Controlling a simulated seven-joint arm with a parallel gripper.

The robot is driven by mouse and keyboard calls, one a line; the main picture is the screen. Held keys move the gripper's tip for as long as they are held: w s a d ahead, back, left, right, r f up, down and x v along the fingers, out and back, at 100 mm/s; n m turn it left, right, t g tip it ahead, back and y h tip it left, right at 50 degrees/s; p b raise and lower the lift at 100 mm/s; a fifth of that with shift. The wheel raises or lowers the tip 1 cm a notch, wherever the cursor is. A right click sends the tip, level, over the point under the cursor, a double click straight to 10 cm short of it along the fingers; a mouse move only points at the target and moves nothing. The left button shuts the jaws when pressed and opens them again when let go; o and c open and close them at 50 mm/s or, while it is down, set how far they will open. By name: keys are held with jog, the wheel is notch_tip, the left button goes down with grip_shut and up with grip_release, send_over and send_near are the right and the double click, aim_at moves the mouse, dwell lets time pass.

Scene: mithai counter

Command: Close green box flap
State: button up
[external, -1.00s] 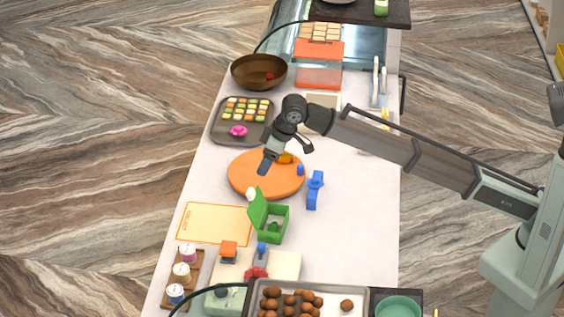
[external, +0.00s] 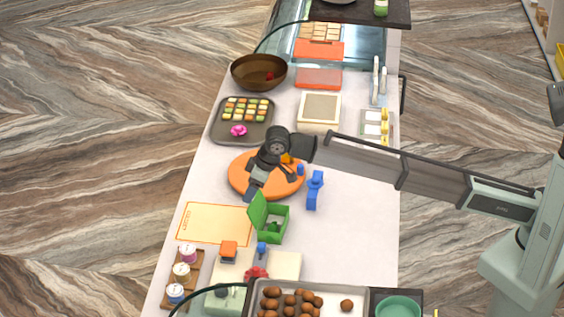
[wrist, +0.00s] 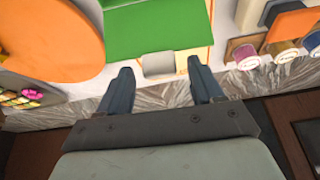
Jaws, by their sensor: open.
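The green box (external: 272,232) sits on the counter with its green flap (external: 257,209) standing raised along its left side. A small green item lies inside the box. My gripper (external: 252,193) is over the front edge of the round orange board, close to the top of the flap. In the wrist view the flap's broad green face (wrist: 155,25) fills the upper middle. My open fingers (wrist: 161,86) straddle a small whitish piece (wrist: 158,64) at the flap's near edge; I cannot tell whether they touch it. Nothing is visibly gripped.
The orange board (external: 240,180) lies behind the box, with a blue item (external: 314,190) to its right. An orange-bordered sheet (external: 212,224) lies left of the box. Small jars (external: 187,253) stand at front left. The counter right of the box is clear.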

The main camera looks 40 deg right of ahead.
grip_shut()
dwell(0.6)
